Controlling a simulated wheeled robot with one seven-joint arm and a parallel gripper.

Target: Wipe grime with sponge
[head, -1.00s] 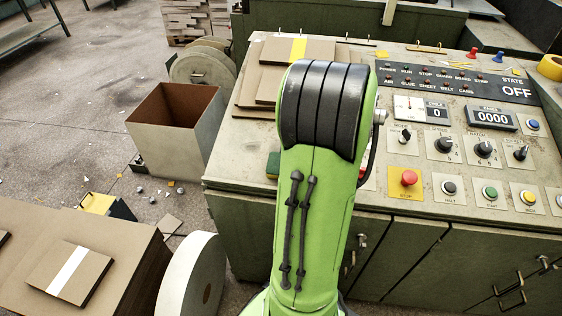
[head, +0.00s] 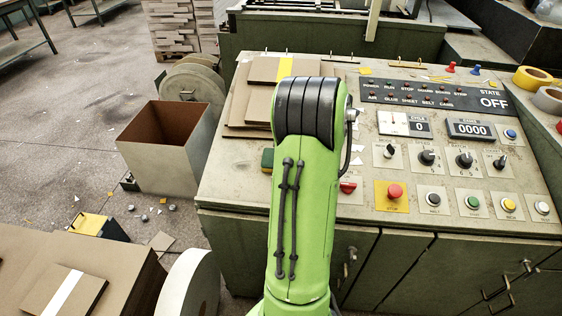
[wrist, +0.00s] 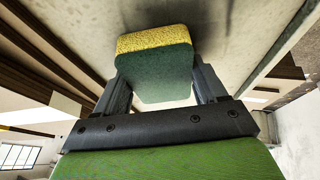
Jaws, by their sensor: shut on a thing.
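My gripper (wrist: 157,82) is shut on a sponge (wrist: 155,75) with a yellow face and a dark green body, held between its two dark fingers in the wrist view. In the head view, my green arm hides the gripper, and only the left end of the sponge (head: 267,161) shows beside it, over the left part of the console top (head: 222,180). I cannot tell whether the sponge touches the surface. The console top looks worn and stained; dark smudges show on the surface in the wrist view.
Cardboard sheets (head: 250,110) lie on the console behind the sponge. A red stop button (head: 395,191), knobs and displays fill the right side. A yellow tape roll (head: 531,78) lies at the far right. An open bin (head: 170,150) stands on the floor at left.

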